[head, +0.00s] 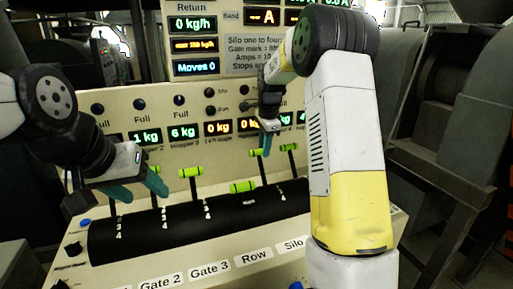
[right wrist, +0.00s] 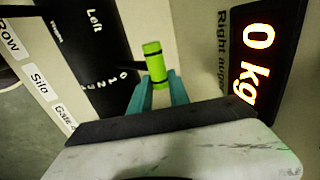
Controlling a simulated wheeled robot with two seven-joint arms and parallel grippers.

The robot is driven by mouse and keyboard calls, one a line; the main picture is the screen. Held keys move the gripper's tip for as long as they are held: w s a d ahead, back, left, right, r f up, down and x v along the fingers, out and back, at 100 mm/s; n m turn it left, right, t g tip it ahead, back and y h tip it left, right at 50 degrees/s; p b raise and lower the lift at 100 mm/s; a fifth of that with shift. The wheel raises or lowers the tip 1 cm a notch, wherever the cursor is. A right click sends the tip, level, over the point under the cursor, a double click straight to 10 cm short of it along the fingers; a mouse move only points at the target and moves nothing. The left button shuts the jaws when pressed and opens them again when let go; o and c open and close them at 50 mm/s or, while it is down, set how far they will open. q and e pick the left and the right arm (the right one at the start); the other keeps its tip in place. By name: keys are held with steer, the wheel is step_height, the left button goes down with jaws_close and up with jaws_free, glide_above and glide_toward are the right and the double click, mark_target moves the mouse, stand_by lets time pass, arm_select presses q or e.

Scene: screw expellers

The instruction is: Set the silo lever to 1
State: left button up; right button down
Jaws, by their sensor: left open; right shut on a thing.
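The silo lever's bright green handle (right wrist: 153,62) stands between the teal fingers of my right gripper (right wrist: 158,92), which is shut on it. In the head view this green handle (head: 256,152) shows just below my right gripper (head: 267,143), partly hidden by it. The lever is at the 0 end of its 0-to-4 scale (right wrist: 105,83); its exact mark is hard to tell. The Silo label (right wrist: 40,86) lies beside that scale. My left gripper (head: 137,187) is open and empty over the left part of the black lever panel (head: 150,230).
Other green-handled levers stand close by: one lower left, probably Row (head: 243,187), one to the right (head: 288,147), and one at left (head: 190,171). Lit displays (head: 183,132) line the wall behind. Front knobs (head: 73,248) sit at the left.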

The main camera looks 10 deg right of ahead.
steer(key=shift+r, duration=0.1)
steer(key=s+d+r+t, duration=0.1)
steer(key=s+r+t, duration=0.1)
steer(key=s, duration=0.4)
steer(key=shift+r, duration=0.1)
steer(key=c, duration=1.3)
jaws_free()
steer(key=shift+o, duration=0.3)
steer(key=shift+r, duration=0.1)
